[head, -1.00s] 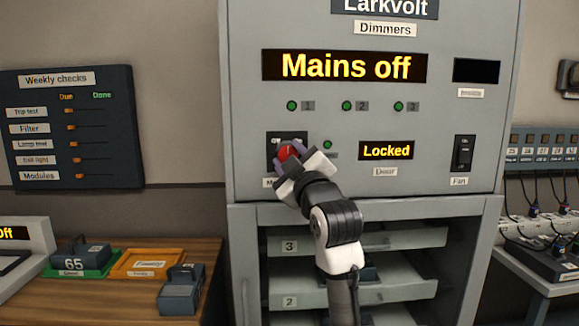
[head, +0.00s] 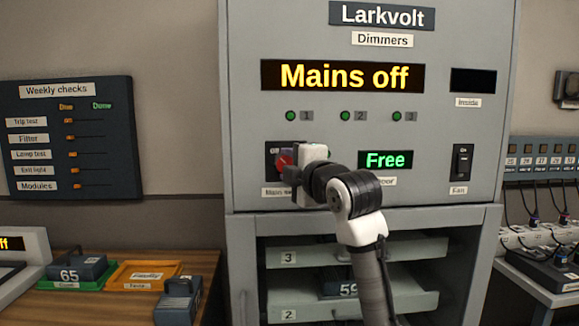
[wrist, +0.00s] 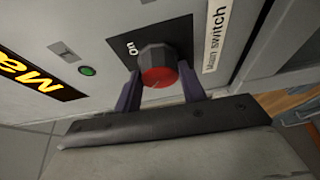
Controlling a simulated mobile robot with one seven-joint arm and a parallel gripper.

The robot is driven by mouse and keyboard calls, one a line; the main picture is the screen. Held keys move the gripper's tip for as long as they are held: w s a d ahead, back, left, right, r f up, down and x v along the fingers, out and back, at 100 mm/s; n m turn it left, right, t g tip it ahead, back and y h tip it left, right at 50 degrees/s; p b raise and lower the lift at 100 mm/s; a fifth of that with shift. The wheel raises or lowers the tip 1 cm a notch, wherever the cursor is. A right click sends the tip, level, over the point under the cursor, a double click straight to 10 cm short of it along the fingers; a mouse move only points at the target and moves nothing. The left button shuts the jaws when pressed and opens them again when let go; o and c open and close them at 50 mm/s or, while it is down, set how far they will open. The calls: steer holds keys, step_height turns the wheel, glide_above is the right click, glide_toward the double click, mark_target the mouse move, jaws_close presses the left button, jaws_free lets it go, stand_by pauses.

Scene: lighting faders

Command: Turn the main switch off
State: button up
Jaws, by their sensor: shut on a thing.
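The main switch is a red-faced rotary knob (head: 284,163) on a dark plate, low on the left of the grey dimmer cabinet's front. It also shows in the wrist view (wrist: 158,72), between the two purple fingers, with "On" on the plate beside it. My gripper (wrist: 160,85) is shut on the knob; in the head view my gripper (head: 287,168) hides part of the knob and its label. The large display (head: 342,76) reads "Mains off". The door display (head: 385,160) reads "Free" in green.
Several shelves (head: 400,254) with modules sit below the panel. A fan switch (head: 461,161) is to the right. A wooden table (head: 100,306) with green and orange trays stands at left. A cabled bench (head: 540,285) is at right.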

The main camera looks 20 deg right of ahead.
stand_by(0.4)
steer(key=o, duration=1)
steer(key=shift+c, duration=0.2)
steer(key=s+d+b, duration=0.1)
steer(key=s+b, duration=0.2)
steer(key=s, duration=1)
steer(key=shift+s+d+b, duration=0.25)
steer(key=shift+s+b, duration=0.1)
steer(key=shift+s, duration=0.05)
